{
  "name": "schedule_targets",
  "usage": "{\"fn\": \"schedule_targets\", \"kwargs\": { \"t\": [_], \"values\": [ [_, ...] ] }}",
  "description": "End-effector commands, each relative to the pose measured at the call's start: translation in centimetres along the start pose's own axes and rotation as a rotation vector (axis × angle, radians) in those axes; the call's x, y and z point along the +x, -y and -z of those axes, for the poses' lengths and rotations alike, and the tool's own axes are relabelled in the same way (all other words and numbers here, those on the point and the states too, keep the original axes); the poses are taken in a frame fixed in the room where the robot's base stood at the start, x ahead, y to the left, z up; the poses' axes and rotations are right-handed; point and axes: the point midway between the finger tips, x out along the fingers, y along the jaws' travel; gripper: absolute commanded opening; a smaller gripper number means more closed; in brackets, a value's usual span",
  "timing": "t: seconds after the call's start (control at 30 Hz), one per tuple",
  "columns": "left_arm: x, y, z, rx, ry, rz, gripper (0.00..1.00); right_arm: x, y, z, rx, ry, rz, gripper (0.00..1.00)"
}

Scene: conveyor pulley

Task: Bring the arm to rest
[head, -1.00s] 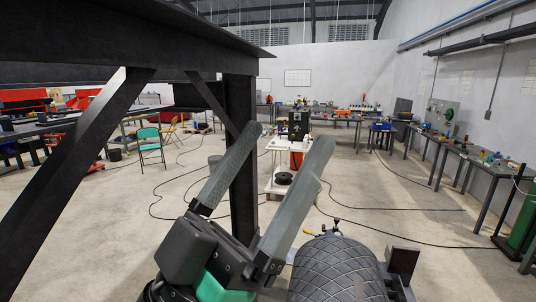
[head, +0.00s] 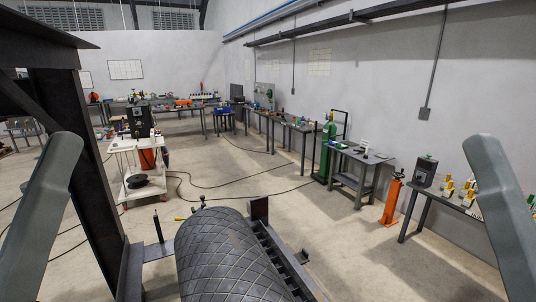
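A grey arm part of mine (head: 42,205) rises at the left edge of the head view. A matching grey part of mine (head: 502,205) rises at the right edge. They stand far apart, with clear air between them. I see no gripper fingers, and nothing held. The conveyor pulley (head: 225,255), a dark drum with a diamond-grooved surface, lies at the bottom centre between the two arm parts. Neither arm part visibly touches it. Its near end is cut off by the frame edge.
A dark steel frame post (head: 90,190) stands at left, beside the pulley. A dark rail (head: 285,262) runs along the pulley's right side. A white cart (head: 138,183), green gas cylinder (head: 328,150) and orange jack (head: 391,200) stand farther off. Open floor lies to the right.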

Motion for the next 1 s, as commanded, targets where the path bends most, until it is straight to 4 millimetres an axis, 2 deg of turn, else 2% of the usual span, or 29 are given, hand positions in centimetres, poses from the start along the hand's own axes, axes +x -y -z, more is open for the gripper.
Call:
{"fn": "schedule_targets", "kwargs": {
  "t": [0.03,0.27,0.4,0.47,0.6,0.7,0.8,1.0],
  "values": [
    [1.8,0.0,1.7,0.0,-0.001,0.0,0.93,1.8,0.0,1.7,0.0,-0.001,0.0,1.0],
    [5.5,0.0,5.1,0.0,-0.001,0.0,0.93,5.5,0.0,5.0,0.0,-0.001,0.0,1.0],
    [8.3,0.0,7.6,0.0,-0.001,0.0,0.93,8.3,0.0,7.6,0.0,-0.001,0.0,1.0],
    [10.0,0.1,9.2,0.0,-0.001,0.0,0.93,10.0,0.0,9.2,0.0,-0.001,0.0,1.0],
    [14.8,0.1,13.7,0.0,-0.001,0.0,0.93,14.8,-0.1,13.7,0.0,-0.001,0.0,1.0],
    [16.9,0.1,15.6,0.0,-0.002,0.0,0.93,16.9,-0.1,15.6,0.0,-0.002,0.0,1.0],
    [17.4,0.1,16.1,0.0,-0.002,0.0,0.93,17.4,-0.1,16.1,0.0,-0.002,0.0,1.0],
    [16.9,0.1,15.6,0.0,0.0,0.0,0.93,16.9,-0.1,15.6,0.0,0.0,0.0,1.0]
  ]
}}
